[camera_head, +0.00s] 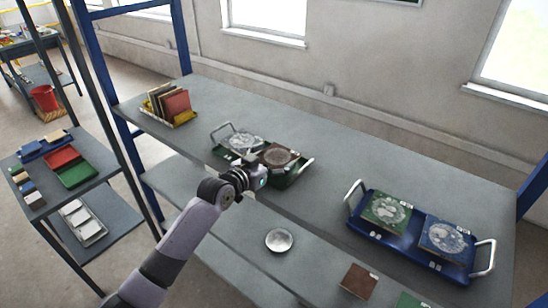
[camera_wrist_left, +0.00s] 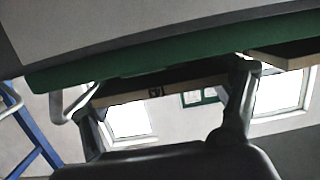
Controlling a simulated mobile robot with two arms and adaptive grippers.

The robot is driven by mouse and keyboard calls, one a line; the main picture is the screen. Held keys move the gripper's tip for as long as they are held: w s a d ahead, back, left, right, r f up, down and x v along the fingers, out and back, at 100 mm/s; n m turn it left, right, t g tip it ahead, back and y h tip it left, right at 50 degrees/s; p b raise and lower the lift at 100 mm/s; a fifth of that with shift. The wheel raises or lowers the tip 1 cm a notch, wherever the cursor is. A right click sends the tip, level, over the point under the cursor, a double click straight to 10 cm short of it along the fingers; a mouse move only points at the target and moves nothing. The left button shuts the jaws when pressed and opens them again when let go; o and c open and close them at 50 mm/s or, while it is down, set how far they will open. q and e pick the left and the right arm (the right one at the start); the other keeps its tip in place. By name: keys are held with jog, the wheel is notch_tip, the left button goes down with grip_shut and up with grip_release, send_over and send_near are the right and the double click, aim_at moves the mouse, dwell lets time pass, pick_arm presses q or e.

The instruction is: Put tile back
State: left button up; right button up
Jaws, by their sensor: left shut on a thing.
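A green tray (camera_head: 296,180) with metal handles stands at the front edge of the upper shelf. A grey patterned tile (camera_head: 238,139) lies at its left and a brown patterned tile (camera_head: 279,154) at its right. My left gripper (camera_head: 258,168) is at the tray's front, beside the brown tile, and partly hides the tray. In the left wrist view, my gripper's fingers (camera_wrist_left: 168,108) are shut on a dark tile with a pale, marked edge (camera_wrist_left: 150,95), close to the green tray edge (camera_wrist_left: 130,75). I cannot tell which tile it is. My right gripper is not in view.
A blue tray (camera_head: 411,251) with two patterned tiles stands to the right. A yellow rack (camera_head: 172,117) of upright tiles is at the left. A white round dish (camera_head: 279,240) and a brown tile (camera_head: 358,281) lie on the lower shelf. The upper shelf between the trays is clear.

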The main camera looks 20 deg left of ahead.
pick_arm(q)
jog(key=shift+r, duration=0.1)
jog(key=o, duration=1.2)
jog(key=shift+f, duration=0.25)
jog(key=o, duration=0.3)
jog(key=shift+o, duration=0.2)
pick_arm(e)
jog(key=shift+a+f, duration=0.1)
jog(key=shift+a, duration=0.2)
pick_arm(q)
jog(key=shift+r, duration=0.15)
jog(key=shift+s+r, duration=0.1)
jog(key=b+v, duration=0.2)
jog(key=v, duration=1)
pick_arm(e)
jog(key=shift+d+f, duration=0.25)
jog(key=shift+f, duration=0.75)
